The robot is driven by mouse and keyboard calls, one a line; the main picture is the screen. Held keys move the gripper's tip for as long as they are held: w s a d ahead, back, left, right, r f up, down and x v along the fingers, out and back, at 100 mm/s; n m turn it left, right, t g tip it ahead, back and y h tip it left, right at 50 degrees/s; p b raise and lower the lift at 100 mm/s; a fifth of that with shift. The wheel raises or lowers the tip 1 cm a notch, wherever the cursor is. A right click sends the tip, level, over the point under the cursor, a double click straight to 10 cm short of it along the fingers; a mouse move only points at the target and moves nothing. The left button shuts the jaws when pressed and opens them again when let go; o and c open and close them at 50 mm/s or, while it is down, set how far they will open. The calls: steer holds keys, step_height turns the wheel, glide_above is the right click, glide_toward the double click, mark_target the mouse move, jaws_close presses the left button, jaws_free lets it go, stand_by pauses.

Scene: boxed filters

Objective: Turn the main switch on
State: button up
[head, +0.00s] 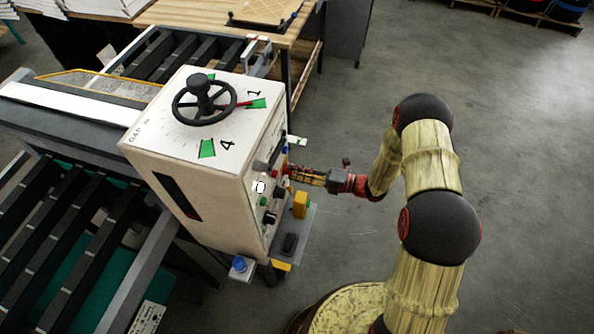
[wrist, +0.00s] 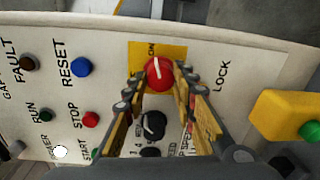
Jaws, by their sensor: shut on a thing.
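The main switch is a red round knob (wrist: 159,73) with a white line, on a yellow plate (wrist: 142,50) marked ON. It sits on the front panel of the white control cabinet (head: 195,140). In the wrist view my gripper (wrist: 158,82) has a finger on each side of the red knob and is shut on it. The knob's white line points nearly straight up in that view, toward the ON mark. In the head view my gripper (head: 290,172) reaches the panel from the right, and the knob is mostly hidden there.
A black selector knob (wrist: 153,125) lies below the red one. A blue RESET button (wrist: 82,67) and a red STOP button (wrist: 91,119) are to the left. A yellow box (head: 300,204) with a green button juts out at the right. A handwheel (head: 204,100) tops the cabinet.

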stand_by(0.4)
steer(key=o, duration=1.2)
steer(key=shift+c, duration=0.2)
steer(key=v, duration=1.2)
